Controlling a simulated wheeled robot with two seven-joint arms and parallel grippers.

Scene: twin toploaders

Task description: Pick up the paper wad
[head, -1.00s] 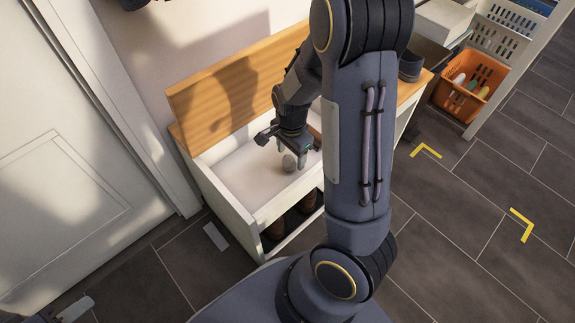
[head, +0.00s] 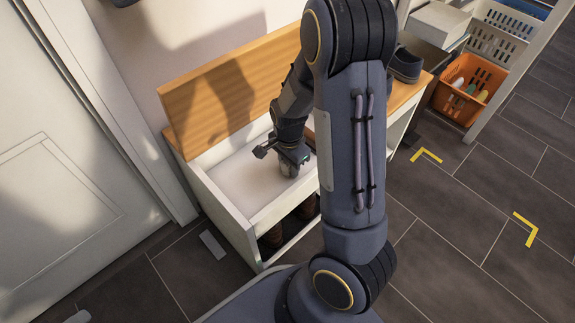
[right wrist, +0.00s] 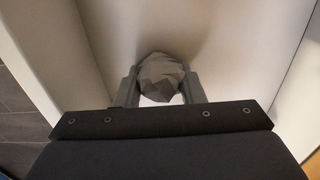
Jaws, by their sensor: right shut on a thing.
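The paper wad (right wrist: 162,78) is a grey, crumpled, faceted ball. In the right wrist view it sits between the two fingers of my right gripper (right wrist: 160,88), which touch it on both sides. In the head view my right gripper (head: 288,170) is low inside the white open compartment (head: 231,192) of the bench, and the wad is mostly hidden by the fingers there. I cannot tell whether the wad still touches the compartment floor. My left gripper cannot be made out; only a small grey piece shows at the bottom left edge of the head view.
The bench's raised wooden lid (head: 222,95) stands behind the compartment. Shoes (head: 272,236) are in the cubbies below. A dark shoe (head: 405,66) stands on the bench's right part. An orange basket (head: 468,88) is at the upper right. Yellow corner marks (head: 525,229) lie on open floor.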

